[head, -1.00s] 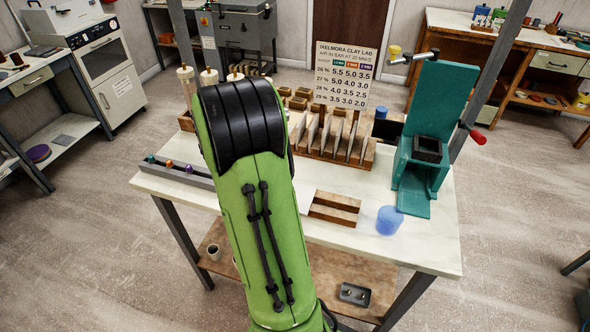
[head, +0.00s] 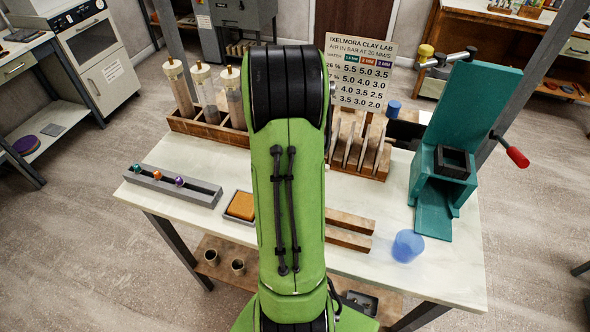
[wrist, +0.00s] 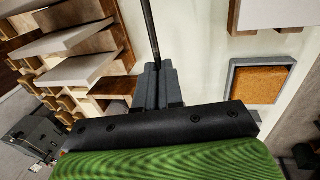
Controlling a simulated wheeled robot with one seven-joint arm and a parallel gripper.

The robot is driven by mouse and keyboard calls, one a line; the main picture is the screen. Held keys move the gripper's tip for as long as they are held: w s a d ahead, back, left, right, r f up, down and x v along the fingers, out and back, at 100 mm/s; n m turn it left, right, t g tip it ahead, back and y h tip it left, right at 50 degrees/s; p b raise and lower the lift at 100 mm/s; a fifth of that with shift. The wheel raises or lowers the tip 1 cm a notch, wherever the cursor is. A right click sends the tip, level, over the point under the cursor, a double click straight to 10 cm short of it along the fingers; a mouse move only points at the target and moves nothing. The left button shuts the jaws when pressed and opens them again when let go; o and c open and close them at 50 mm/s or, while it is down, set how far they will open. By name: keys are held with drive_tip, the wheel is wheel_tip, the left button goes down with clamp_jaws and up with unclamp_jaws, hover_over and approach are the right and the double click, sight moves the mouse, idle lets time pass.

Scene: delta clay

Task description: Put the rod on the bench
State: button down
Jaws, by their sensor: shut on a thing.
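The bench (head: 448,272) is a white-topped table with dark legs in front of me in the head view. My gripper (wrist: 158,72) shows in the wrist view with its grey fingers shut on a thin dark rod (wrist: 151,30). The rod runs from the fingers to the top edge of that view, so its far end is out of sight. The white bench top shows beyond it. In the head view my green arm hides the gripper and the rod. I cannot tell whether the rod touches anything.
A slotted wooden rack with slabs (head: 358,150), a teal press (head: 445,150), a blue translucent cup (head: 407,245), an orange sponge in a tray (head: 241,206), a grey holder (head: 150,181) and a rack of tubes (head: 205,125) stand on the bench. Its front right is fairly clear.

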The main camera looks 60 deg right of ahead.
wheel_tip(320, 180, down, 7)
drive_tip(key=shift+r+b, duration=0.1)
drive_tip(key=shift+b, duration=0.4)
drive_tip(key=c, duration=1.3)
unclamp_jaws()
drive_tip(key=shift+f, duration=0.2)
drive_tip(key=shift+r, duration=0.1)
